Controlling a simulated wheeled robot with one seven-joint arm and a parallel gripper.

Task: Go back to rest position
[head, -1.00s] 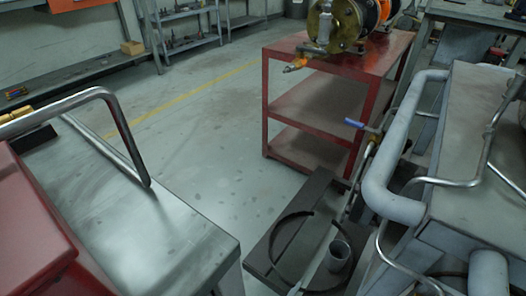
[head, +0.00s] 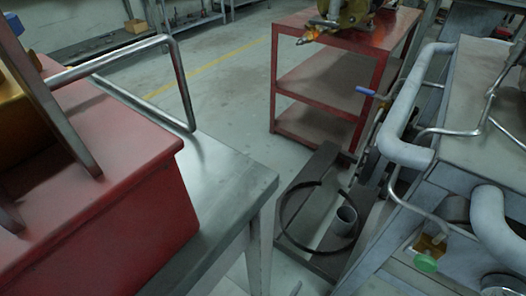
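No part of my gripper shows in the head view, so its state is hidden. A lever valve with a blue handle (head: 366,91) sits on thin piping at the right, above a dark base plate. A green round knob (head: 425,263) on a small brass-coloured fitting shows at the lower right. Nothing in view is seen touching my gripper.
A metal table (head: 228,192) with a bent tube rail and a red box (head: 140,205) fills the left. A red shelf cart (head: 318,75) stands at the back. Thick grey pipes (head: 405,150) run along the right. Open floor (head: 222,105) lies between table and cart.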

